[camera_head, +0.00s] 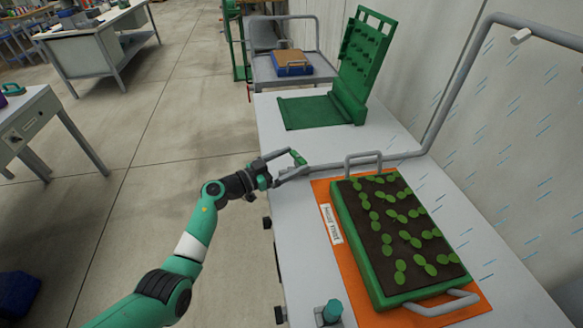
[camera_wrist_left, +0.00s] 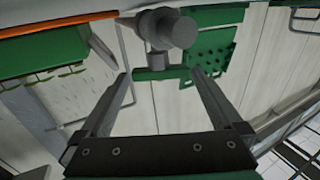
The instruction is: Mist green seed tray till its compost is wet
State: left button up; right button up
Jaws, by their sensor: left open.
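The green seed tray (camera_head: 365,262) lies on an orange mat (camera_head: 322,190) on the white bench. Its dark brown compost (camera_head: 385,240) carries several seedlings. A grey pipe (camera_head: 436,118) rises beside it and bears a pale nozzle (camera_head: 520,36). Pale blue streaks (camera_head: 497,175) show below the nozzle and along the tray's right side. My left gripper (camera_head: 297,160) is open at the pipe's near end, by a small green lever (camera_head: 299,158). In the left wrist view a grey cylindrical fitting (camera_wrist_left: 168,32) sits just beyond the open fingers; contact cannot be told. My right gripper is out of view.
A green pegboard stand (camera_head: 362,65) is behind on the bench. A teal-topped knob (camera_head: 332,310) sits at the near edge. A grey cart (camera_head: 265,72) with a blue-and-tan box stands beyond. Open floor lies left of the bench.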

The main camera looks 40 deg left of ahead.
pick_arm(q)
jog(key=shift+w, duration=0.15)
jog(key=c, duration=1.1)
jog(key=shift+a+f+m+h+b, duration=0.2)
jog(key=shift+m+h+b, duration=0.25)
jog(key=shift+h, duration=0.15)
jog(key=m+h+b, duration=0.1)
jog(key=b, duration=0.1)
jog(key=g+h+b, duration=0.1)
jog(key=shift+a+f+m+h+b, duration=0.1)
jog(key=shift+f+m+h+b, duration=0.05)
jog(key=shift+m+h+b, duration=0.2)
jog(key=shift+g+h, duration=0.25)
jog(key=shift+g, duration=0.15)
jog(key=shift+r, duration=0.3)
jog(key=o, duration=1.1)
